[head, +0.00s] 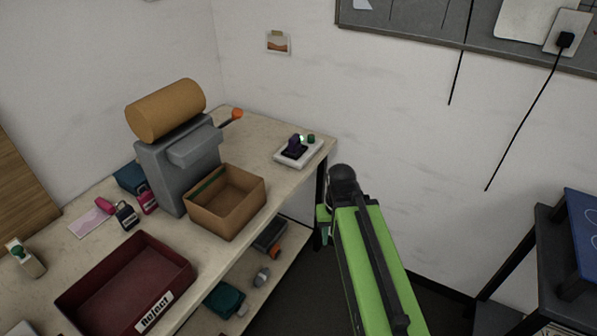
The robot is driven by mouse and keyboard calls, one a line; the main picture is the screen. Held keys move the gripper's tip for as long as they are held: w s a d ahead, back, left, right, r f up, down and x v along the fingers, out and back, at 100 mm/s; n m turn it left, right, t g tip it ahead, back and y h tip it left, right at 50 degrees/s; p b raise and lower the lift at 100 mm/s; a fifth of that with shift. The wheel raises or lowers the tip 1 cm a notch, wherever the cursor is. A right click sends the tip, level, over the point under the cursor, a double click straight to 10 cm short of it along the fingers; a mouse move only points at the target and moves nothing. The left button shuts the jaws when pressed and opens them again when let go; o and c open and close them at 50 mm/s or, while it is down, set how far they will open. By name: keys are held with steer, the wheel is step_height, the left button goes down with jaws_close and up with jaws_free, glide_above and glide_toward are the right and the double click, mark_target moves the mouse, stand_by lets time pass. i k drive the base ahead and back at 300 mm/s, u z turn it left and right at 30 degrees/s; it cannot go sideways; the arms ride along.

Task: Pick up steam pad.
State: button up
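No object in the head view can be surely told as the steam pad. A small white plate (298,153) with a dark purple piece (294,146) and a green knob on it lies at the far right end of the workbench. My green arm reaches up from the lower right, beyond the bench's right edge. A small green part near its end (322,222) shows beside the bench leg, perhaps my gripper. Its fingers are hidden or too small to make out, and nothing held can be seen.
Several items lie on the lower shelf. A dark rack (547,240) stands at right.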

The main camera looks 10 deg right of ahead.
mark_target(295, 147)
steer(key=u, duration=0.05)
steer(key=k, duration=0.65)
steer(key=z, duration=0.8)
steer(key=i, duration=1.65)
steer(key=u, duration=0.05)
steer(key=k, duration=0.15)
steer(key=u, duration=2.45)
